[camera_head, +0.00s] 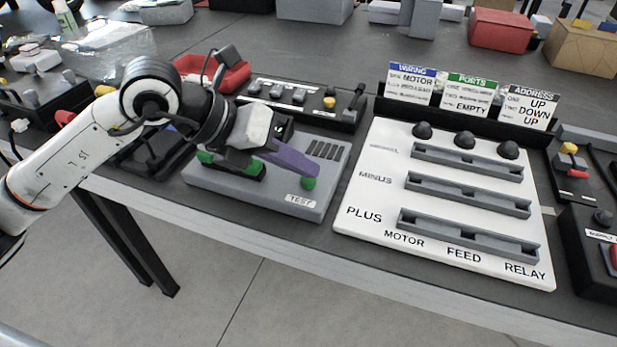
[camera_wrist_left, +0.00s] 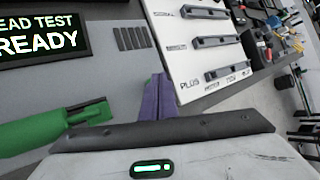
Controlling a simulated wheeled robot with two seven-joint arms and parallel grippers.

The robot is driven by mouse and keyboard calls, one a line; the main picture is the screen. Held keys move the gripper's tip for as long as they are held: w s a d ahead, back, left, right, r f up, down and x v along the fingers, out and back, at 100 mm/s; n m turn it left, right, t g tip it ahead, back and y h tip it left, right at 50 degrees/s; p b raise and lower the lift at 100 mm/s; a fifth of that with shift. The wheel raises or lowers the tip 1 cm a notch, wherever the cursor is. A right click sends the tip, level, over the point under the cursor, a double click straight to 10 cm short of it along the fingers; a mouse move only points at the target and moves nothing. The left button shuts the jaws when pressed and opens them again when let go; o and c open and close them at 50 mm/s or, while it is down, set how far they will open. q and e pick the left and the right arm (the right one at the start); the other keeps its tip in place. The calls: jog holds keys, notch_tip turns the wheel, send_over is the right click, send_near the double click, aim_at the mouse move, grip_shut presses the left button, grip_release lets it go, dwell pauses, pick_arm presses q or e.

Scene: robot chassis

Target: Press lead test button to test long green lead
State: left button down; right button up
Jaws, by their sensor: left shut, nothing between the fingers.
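The grey lead tester (camera_head: 330,150) lies at the table's front edge, with a TEST label (camera_head: 300,200) and a round green test button (camera_head: 309,183). The long green lead (camera_head: 245,170) lies in the tester's left part, partly hidden by my left gripper; it is large at the left of the left wrist view (camera_wrist_left: 40,128). My left gripper (camera_head: 314,168) has its purple fingers shut and empty, tips just above the button; I cannot tell if they touch it. The fingers (camera_wrist_left: 158,98) hide most of the button in the wrist view. The tester's screen (camera_wrist_left: 42,38) reads LEAD TEST READY.
A white panel (camera_head: 370,210) with grey slots marked MINUS and PLUS stands to the right. Behind are a black switch strip (camera_head: 300,97), a red tray (camera_head: 225,75) and sign cards (camera_head: 470,95). A control box with a red button (camera_head: 590,245) sits at the right edge.

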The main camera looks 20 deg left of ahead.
aim_at(301, 181)
pick_arm(q)
jog(key=shift+f+b, duration=0.3)
jog(key=shift+f, duration=0.1)
jog(key=shift+r, duration=0.1)
dwell(0.3)
jog(key=shift+r+p, duration=0.65)
jog(key=shift+r, duration=0.2)
jog(key=shift+r+p, duration=1.9)
jog(key=shift+r, duration=0.7)
jog(key=shift+f, duration=0.1)
jog(key=shift+s, duration=0.1)
